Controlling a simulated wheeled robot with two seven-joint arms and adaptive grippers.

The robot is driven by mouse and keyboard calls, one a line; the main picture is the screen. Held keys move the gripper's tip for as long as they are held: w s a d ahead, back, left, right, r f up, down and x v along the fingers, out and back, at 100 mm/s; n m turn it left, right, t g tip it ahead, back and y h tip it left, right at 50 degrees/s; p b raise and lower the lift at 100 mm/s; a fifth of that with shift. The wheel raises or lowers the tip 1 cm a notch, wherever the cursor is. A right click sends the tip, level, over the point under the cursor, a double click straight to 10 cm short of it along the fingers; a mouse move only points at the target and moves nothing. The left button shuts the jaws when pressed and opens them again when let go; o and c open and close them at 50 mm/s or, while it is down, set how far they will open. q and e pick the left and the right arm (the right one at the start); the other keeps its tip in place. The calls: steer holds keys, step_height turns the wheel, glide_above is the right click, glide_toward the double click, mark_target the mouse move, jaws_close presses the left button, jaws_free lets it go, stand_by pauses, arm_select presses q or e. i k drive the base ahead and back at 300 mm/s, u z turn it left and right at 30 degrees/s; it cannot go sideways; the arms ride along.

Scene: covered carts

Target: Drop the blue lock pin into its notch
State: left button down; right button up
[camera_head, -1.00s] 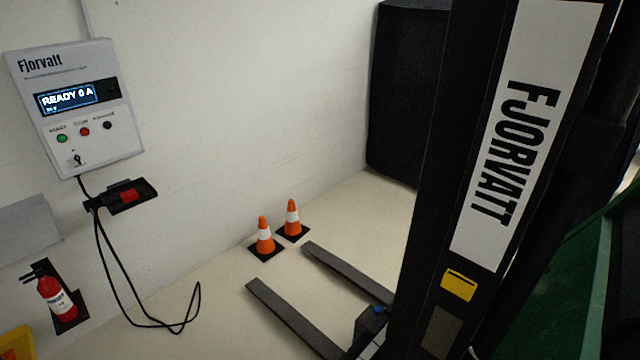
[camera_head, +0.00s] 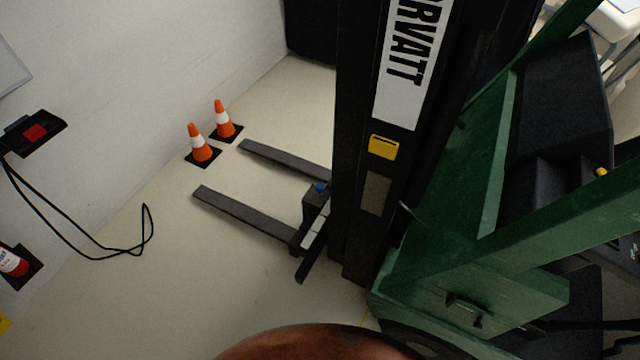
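A small blue part (camera_head: 320,187), which looks like the lock pin, sits on top of the dark fork carriage beside the foot of the black mast (camera_head: 352,130). It is too small to tell whether it is raised or seated, and I cannot make out its notch. Two dark forks (camera_head: 245,218) reach out from the carriage to the left, low over the floor. Neither of my grippers is in view.
Two orange cones (camera_head: 200,143) stand by the wall beyond the fork tips. A green truck body (camera_head: 450,290) fills the right side. A black cable (camera_head: 85,238) hangs at the left, under a holder with a red connector (camera_head: 36,132). Pale floor is clear left of the forks.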

mark_target(319, 187)
steer(key=z, duration=0.5)
steer(key=i, duration=0.7)
steer(key=z, duration=0.15)
